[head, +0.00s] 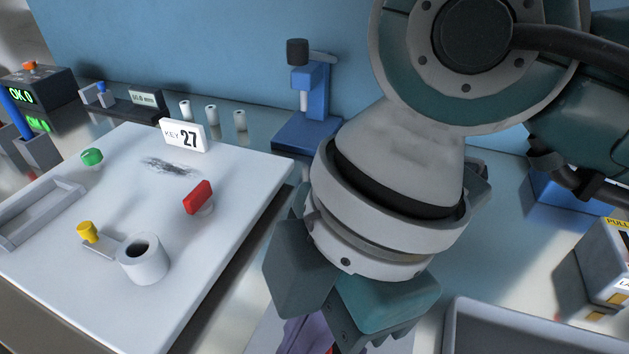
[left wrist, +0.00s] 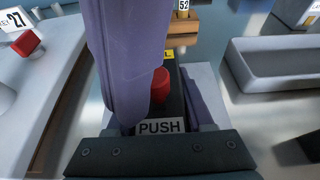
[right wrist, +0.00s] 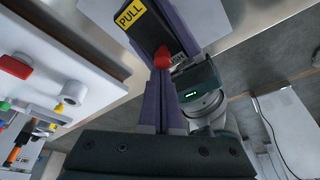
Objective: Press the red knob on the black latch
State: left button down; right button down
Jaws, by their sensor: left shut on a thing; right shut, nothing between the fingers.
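The black latch (left wrist: 172,104) shows in the left wrist view with a PUSH label and an upright red knob (left wrist: 160,85). The left gripper (left wrist: 165,112) is shut on the latch, a purple finger visible on its right side. The right gripper's purple fingers come down from above beside the knob. In the right wrist view the right gripper (right wrist: 162,78) is shut and empty, its tips at the red knob (right wrist: 163,57); I cannot tell whether they touch. The latch there carries a yellow PULL label. In the head view my right arm hides most of this.
A white board (head: 120,210) with a red handle (head: 198,197), a yellow knob (head: 87,231) and a KEY 27 card (head: 183,136) lies left. A blue stand (head: 304,95) is behind. A grey tray (left wrist: 270,68) lies right in the left wrist view.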

jog(key=shift+w+d, duration=0.3)
jog(key=shift+w, duration=0.55)
jog(key=shift+w+d, duration=0.25)
jog(key=shift+w, duration=0.6)
jog(key=shift+r, duration=0.15)
jog(key=v, duration=0.9)
jog(key=shift+r, duration=0.35)
jog(key=shift+d, duration=0.1)
pick_arm(q)
jog(key=shift+c, duration=1)
grip_release()
